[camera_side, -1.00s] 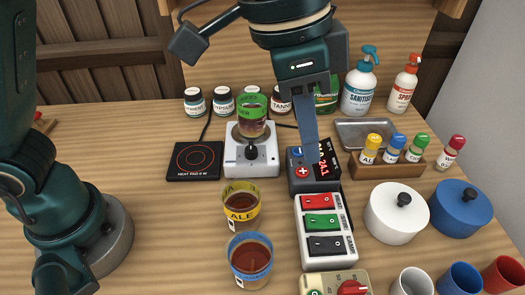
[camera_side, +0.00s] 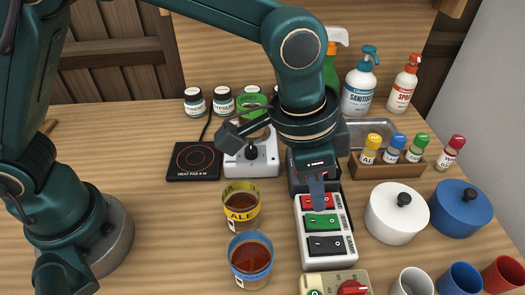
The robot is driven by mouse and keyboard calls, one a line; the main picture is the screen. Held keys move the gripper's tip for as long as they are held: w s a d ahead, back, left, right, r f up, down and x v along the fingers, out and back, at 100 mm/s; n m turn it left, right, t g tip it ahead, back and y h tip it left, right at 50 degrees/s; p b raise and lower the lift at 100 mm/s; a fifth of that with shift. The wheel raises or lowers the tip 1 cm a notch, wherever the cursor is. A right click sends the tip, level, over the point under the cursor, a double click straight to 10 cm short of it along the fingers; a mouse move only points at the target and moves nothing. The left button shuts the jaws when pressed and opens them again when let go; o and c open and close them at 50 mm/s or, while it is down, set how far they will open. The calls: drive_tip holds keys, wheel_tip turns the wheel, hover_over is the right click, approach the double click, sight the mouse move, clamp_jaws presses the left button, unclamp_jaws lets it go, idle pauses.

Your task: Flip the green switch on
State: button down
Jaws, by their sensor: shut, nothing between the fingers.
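A white switch strip (camera_side: 348,250) lies on the table with a red, a green and a black rocker in a row. The green switch (camera_side: 321,222) is the middle one, with the red switch (camera_side: 313,203) behind it and the black switch (camera_side: 325,246) in front. My gripper (camera_side: 318,206) is shut and empty, pointing down at the strip. Its tip is over the red switch, close to the back edge of the green one. I cannot tell whether it touches either. The tip hides part of the red switch.
An ale cup (camera_side: 240,208) and a blue-banded cup (camera_side: 250,262) stand left of the strip. A white pot (camera_side: 392,215) stands close on its right. A box with a red knob (camera_side: 352,288) is in front. My arm partly hides the scale display behind.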

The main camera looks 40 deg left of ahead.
sight(309, 220)
drive_tip(key=shift+s+a+f, duration=0.1)
drive_tip(key=shift+f, duration=0.85)
drive_tip(key=shift+s+a+f, duration=0.1)
drive_tip(key=shift+f, duration=0.8)
drive_tip(key=shift+f, duration=0.1)
drive_tip(key=shift+s+a+f, duration=0.1)
drive_tip(key=shift+s+f, duration=0.05)
drive_tip(key=shift+f, duration=0.15)
drive_tip(key=shift+r, duration=0.15)
drive_tip(key=shift+r, duration=0.75)
